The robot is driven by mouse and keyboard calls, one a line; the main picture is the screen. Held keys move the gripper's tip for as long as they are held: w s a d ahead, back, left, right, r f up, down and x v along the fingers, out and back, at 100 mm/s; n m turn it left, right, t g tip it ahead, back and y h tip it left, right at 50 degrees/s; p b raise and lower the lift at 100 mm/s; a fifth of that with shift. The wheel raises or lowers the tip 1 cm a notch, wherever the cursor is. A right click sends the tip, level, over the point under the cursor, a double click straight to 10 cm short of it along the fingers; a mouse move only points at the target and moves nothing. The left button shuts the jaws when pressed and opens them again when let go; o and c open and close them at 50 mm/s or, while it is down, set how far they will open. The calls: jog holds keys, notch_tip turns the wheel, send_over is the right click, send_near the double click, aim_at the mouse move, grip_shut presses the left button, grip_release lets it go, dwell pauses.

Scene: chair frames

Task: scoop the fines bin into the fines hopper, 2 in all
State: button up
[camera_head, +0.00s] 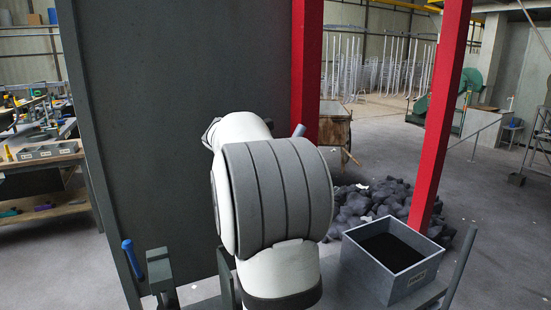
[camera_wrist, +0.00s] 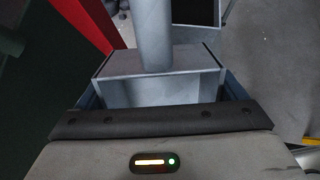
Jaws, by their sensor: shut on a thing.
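A grey open bin (camera_head: 420,284) of black fines stands at the lower right in the head view, with a label on its front. The wrist view shows part of a dark-filled box (camera_wrist: 197,12) at the top edge, probably this bin. My gripper (camera_wrist: 162,86) is shut on a grey scoop-like tool (camera_wrist: 154,38), with a block between the bluish fingers and a round bar running away from it. In the head view my arm hides the gripper; a grey-blue rod end (camera_head: 299,130) shows behind it. The tool's far end is out of view, so its load cannot be told. I cannot identify the hopper.
A tall dark panel (camera_head: 190,90) stands behind my arm. Two red posts (camera_head: 440,120) rise to its right, with a heap of dark rubble (camera_head: 365,205) between them. A blue-handled lever (camera_head: 130,258) is at lower left. Open floor lies at far right.

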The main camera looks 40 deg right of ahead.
jog(key=shift+s+d+f+y+p, duration=0.15)
jog(key=shift+d+y+p, duration=1.05)
jog(key=shift+p, duration=2.25)
jog(key=shift+d+f+y, duration=0.25)
jog(key=shift+f+y, duration=0.15)
jog(key=shift+f, duration=0.25)
jog(key=shift+d+f+y, duration=0.45)
jog(key=shift+f+y, duration=0.1)
jog(key=shift+y, duration=0.2)
jog(key=shift+d+f+y, duration=0.4)
jog(key=shift+f+y, duration=0.15)
jog(key=shift+y, duration=0.2)
jog(key=shift+r, duration=0.1)
